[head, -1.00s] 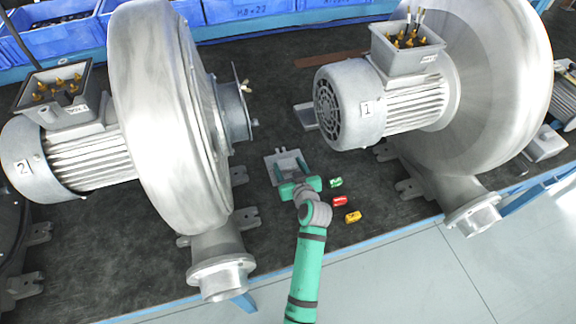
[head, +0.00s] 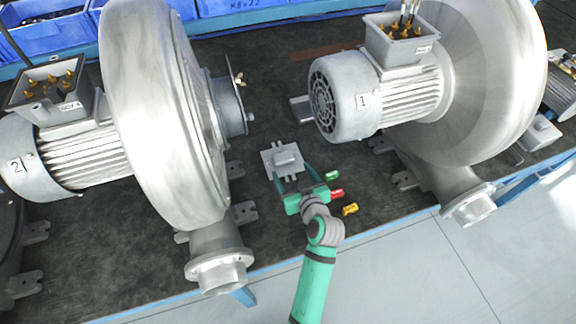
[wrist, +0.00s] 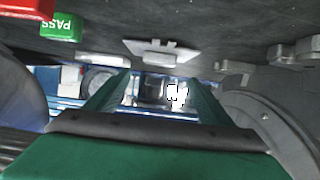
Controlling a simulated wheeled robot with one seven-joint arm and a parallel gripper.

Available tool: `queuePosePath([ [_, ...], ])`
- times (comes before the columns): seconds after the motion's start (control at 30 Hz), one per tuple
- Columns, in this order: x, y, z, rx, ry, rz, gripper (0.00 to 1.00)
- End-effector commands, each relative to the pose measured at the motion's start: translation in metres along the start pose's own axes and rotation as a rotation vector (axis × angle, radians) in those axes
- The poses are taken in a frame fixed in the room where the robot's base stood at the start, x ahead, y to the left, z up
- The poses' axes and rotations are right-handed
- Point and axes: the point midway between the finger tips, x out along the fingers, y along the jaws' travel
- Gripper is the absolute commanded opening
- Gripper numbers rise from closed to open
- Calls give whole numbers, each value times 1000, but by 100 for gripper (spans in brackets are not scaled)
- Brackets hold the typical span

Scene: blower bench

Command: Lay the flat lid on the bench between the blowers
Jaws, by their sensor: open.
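The flat lid (head: 270,163), a light grey plate with a raised block in its middle, lies on the dark bench top between the two blowers. It also shows in the wrist view (wrist: 135,46), ahead of the fingers. My gripper (head: 294,176) is open and empty, just in front of the lid, with its green fingers pointing at the lid's near edge. Both fingers show in the wrist view (wrist: 160,82) with nothing between them. Blower 2 (head: 160,110) stands on the left and blower 1 (head: 490,80) on the right.
Green (head: 332,175), red (head: 337,193) and yellow (head: 350,209) tags lie right of my gripper. Another grey flat piece (head: 300,110) lies beside blower 1's motor. Mounting feet (head: 245,212) stick out by blower 2. Blue bins (head: 240,8) line the back. The bench's front edge is close.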

Motion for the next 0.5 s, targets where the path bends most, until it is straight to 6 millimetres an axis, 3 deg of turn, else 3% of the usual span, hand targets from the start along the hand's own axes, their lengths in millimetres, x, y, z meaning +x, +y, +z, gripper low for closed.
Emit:
queuePosePath([
  [0.2,-24,0,1,1,0,0,75],
  [0.5,-29,0,0,0,0,0,75],
])
